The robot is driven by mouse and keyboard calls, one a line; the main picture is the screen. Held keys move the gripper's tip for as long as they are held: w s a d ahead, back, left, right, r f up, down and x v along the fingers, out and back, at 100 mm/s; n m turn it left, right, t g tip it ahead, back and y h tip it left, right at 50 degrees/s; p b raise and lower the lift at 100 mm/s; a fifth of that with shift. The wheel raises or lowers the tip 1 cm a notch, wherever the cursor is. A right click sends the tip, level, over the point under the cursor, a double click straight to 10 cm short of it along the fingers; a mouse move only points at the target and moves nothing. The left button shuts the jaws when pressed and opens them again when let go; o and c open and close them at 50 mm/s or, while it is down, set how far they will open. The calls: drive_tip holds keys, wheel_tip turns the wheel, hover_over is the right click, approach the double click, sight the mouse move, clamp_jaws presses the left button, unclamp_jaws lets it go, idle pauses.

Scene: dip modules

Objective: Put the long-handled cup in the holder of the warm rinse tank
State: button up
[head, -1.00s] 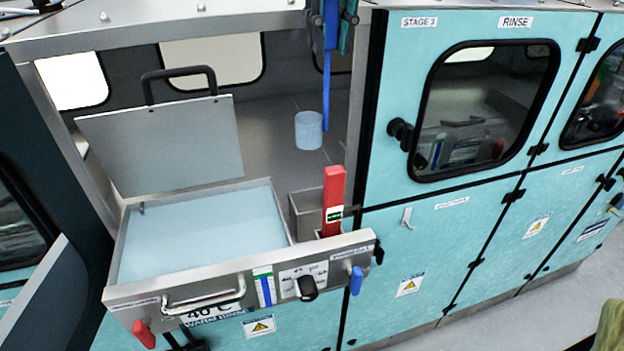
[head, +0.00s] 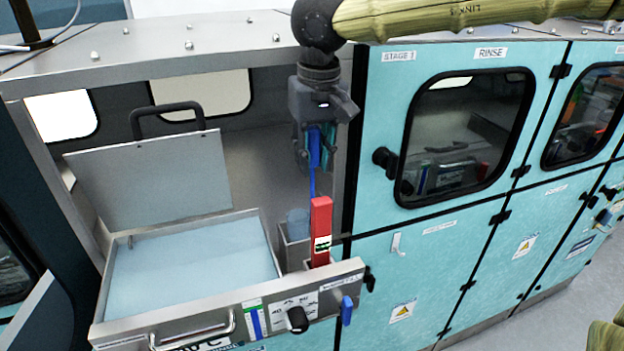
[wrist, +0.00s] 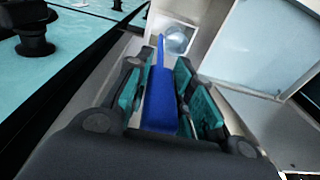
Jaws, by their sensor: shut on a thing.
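The long-handled cup has a pale blue clear bowl (head: 298,222) and a blue handle (wrist: 161,98) that stands about upright. My gripper (head: 316,150) is shut on the upper handle, above the tank's right end. The grey box-shaped holder (head: 292,255) is fixed at the right side of the warm rinse tank (head: 274,236). The bowl is at the holder's mouth, and its lower part seems hidden behind the holder's wall. I cannot tell how deep it sits. The wrist view shows the bowl (wrist: 177,38) beyond the fingers.
A red upright handle (head: 321,230) stands just right of the holder, close to the cup's handle. The tank's lid (head: 150,180) is raised at the back left. A cabinet frame post (head: 352,150) stands close on the right, beside the teal rinse cabinet (head: 450,215).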

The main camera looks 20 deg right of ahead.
sight(313, 182)
wheel_tip(313, 182, down, 2)
drive_tip(key=shift+f, duration=0.1)
drive_tip(key=shift+w+f, duration=0.1)
drive_tip(key=shift+f, duration=0.35)
wheel_tip(313, 182, down, 2)
drive_tip(key=shift+f+p, duration=0.25)
drive_tip(key=shift+p, duration=0.3)
drive_tip(key=shift+f, duration=0.55)
drive_tip(key=o, duration=1)
drive_tip(key=shift+f, duration=0.15)
drive_tip(key=shift+c, duration=0.2)
